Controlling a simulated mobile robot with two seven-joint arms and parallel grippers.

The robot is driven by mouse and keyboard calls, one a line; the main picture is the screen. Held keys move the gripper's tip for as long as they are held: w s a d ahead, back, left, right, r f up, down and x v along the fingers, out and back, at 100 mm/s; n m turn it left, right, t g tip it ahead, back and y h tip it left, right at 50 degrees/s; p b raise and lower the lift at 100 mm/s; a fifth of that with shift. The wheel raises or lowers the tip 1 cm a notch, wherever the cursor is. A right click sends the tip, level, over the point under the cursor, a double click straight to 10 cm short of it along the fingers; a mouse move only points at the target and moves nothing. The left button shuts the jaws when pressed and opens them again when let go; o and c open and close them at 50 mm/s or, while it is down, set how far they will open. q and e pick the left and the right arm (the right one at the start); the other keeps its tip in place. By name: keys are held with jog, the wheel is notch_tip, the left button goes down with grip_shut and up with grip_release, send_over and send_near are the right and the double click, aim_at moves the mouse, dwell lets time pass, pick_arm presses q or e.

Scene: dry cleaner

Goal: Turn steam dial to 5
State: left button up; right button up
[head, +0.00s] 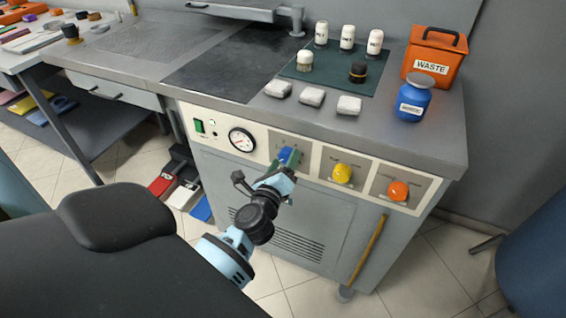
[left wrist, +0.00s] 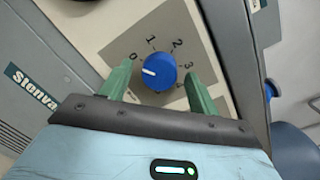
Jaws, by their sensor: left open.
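A blue dial (head: 286,154) sits on the front panel of the grey machine. In the left wrist view the dial (left wrist: 158,73) is ringed by the numbers 0 to 4; no 5 is visible. Its white mark points left, a little below the 0. My left gripper (head: 283,164) is in front of this dial. In the left wrist view its green fingers (left wrist: 158,79) stand open on both sides of the dial, with gaps between them and it. My right gripper is not in view.
A yellow dial (head: 342,173) and an orange dial (head: 398,191) are to the right on the panel. A gauge (head: 241,140) and green switch (head: 198,126) are to the left. A blue bottle (head: 412,98) and orange waste bin (head: 434,58) stand on the worktop.

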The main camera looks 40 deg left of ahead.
pick_arm(q)
jog(key=c, duration=1)
jog(key=shift+o, duration=0.2)
jog(key=shift+m, duration=0.3)
